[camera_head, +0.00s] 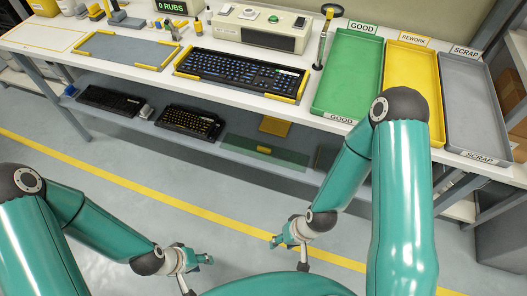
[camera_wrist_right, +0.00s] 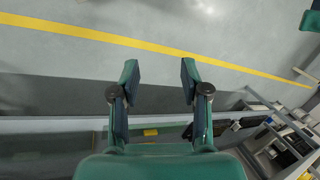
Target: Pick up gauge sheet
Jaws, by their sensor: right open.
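A see-through green sheet with a yellow grip, which looks like the gauge sheet (camera_head: 240,149), lies on the lower shelf below the table in the head view. My right gripper (camera_head: 278,242) hangs over the floor in front of the shelf, well apart from the sheet. In the right wrist view its two fingers (camera_wrist_right: 160,72) stand apart with nothing between them. My left gripper (camera_head: 207,259) is over the floor further left, away from the sheet; its jaws are too small to judge.
The lower shelf also holds a black keyboard (camera_head: 188,122), another dark keyboard (camera_head: 108,101) and a yellow card (camera_head: 275,126). On the table are a keyboard (camera_head: 240,70) and green (camera_head: 347,75), yellow (camera_head: 413,80) and grey (camera_head: 475,105) trays. The floor in front is clear.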

